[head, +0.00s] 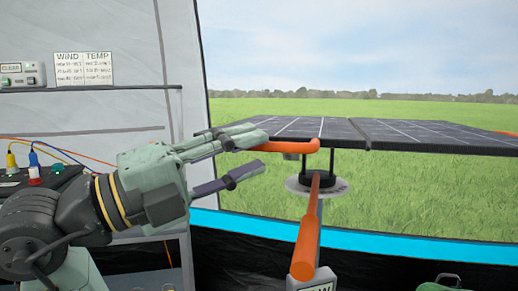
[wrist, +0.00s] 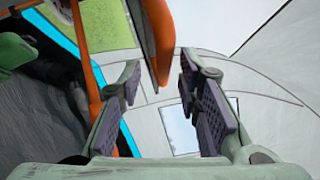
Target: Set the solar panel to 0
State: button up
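The solar panel (head: 410,134) is a dark, gridded, nearly flat sheet on a post outside the tent opening. An orange bar (head: 292,146) runs along its near left edge. Below it is a pale round disc (head: 332,188) with small marks, too small to read. A long orange handle (head: 306,237) extends from the post towards me. My gripper (head: 259,152) is open and empty, left of the post, its upper finger overlapping the orange bar in the picture; I cannot tell whether they touch. In the wrist view, an orange-edged part (wrist: 160,42) shows between and beyond the fingers (wrist: 166,95).
At left are a WIND/TEMP chart (head: 84,69), a control box with a CLEAR label (head: 22,74), and a dark unit with coloured plugs and cables (head: 34,175). A green object (head: 440,284) sits at bottom right. Grass is open beyond the tent.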

jog(key=v, duration=0.9)
jog(key=shift+s+a, duration=0.1)
